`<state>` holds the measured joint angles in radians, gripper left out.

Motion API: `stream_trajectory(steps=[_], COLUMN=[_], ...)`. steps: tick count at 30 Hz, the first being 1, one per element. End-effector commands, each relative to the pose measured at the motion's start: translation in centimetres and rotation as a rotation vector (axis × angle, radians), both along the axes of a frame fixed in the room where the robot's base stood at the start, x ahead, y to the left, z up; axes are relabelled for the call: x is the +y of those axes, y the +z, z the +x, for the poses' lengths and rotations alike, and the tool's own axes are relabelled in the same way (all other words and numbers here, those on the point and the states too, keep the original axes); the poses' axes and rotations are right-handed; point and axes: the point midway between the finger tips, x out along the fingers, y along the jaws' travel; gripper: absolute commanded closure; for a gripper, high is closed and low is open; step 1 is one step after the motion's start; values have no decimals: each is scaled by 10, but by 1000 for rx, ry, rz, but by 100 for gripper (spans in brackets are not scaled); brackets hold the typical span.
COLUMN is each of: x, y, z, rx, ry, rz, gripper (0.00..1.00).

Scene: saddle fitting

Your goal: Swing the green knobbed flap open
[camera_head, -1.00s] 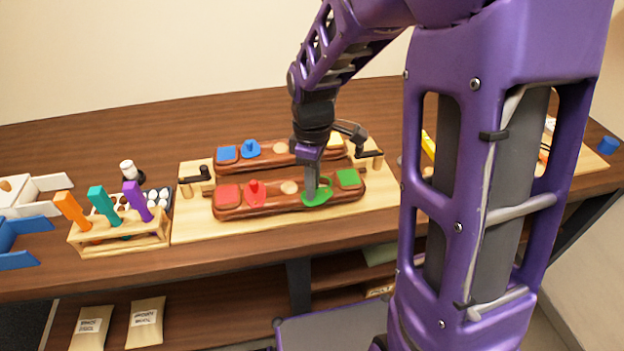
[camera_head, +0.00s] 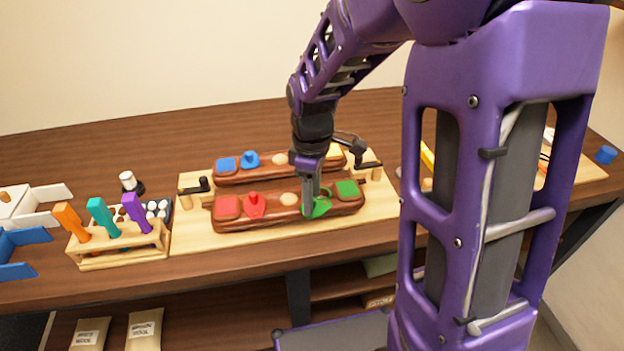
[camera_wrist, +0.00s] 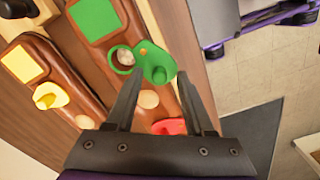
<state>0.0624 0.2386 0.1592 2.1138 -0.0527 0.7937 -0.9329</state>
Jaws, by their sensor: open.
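The green knobbed flap (camera_wrist: 160,62) shows in the wrist view, swung to one side of a green ring (camera_wrist: 112,58). The ring's round opening is uncovered and something pale and brown shows inside it. The flap's knob (camera_wrist: 158,74) stands between my fingertips. My gripper (camera_wrist: 160,78) is open, with one finger on each side of the knob; I cannot tell whether either touches it. In the head view the green flap (camera_head: 320,208) lies on the front brown bar (camera_head: 282,220), partly hidden by my gripper (camera_head: 308,210).
A red flap (camera_head: 254,205) and a red square (camera_head: 227,207) share the front bar. A rear bar carries a blue flap (camera_head: 250,159). Black clamps (camera_head: 198,186) stand at the board's ends. A rack with coloured handles (camera_head: 118,240) stands left.

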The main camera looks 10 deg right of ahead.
Motion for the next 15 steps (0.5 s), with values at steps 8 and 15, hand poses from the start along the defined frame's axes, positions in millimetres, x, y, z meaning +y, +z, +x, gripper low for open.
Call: stream_trajectory(steps=[8, 15], x=[0, 0], y=[47, 107], z=[2, 1], rx=[-7, -7], ry=[0, -1], rz=[0, 1], gripper=[47, 47])
